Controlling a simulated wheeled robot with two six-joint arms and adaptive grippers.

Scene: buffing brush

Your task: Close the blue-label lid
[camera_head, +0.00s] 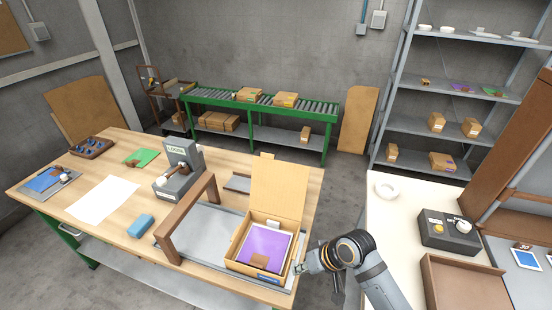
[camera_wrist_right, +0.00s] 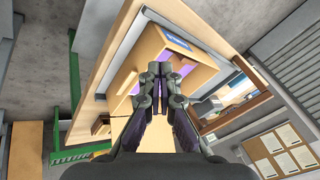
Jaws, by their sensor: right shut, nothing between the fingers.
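An open cardboard box (camera_head: 232,264) stands at the near right of the wooden table, with a purple item (camera_head: 265,246) inside. Its lid (camera_head: 280,192) stands up at the back. A blue label (camera_head: 262,276) is on its front; the label (camera_wrist_right: 177,43) also shows in the right wrist view. My right gripper (camera_head: 298,268) is at the box's right side, near its front corner. In the wrist view its fingertips (camera_wrist_right: 161,70) are together with nothing between them, in front of the box. Whether they touch it is unclear. My left gripper is not in view.
A brown frame (camera_head: 188,222) stands left of the box, over a grey surface. A white table (camera_head: 390,235) with a brown tray (camera_head: 462,285) is on the right, across a gap.

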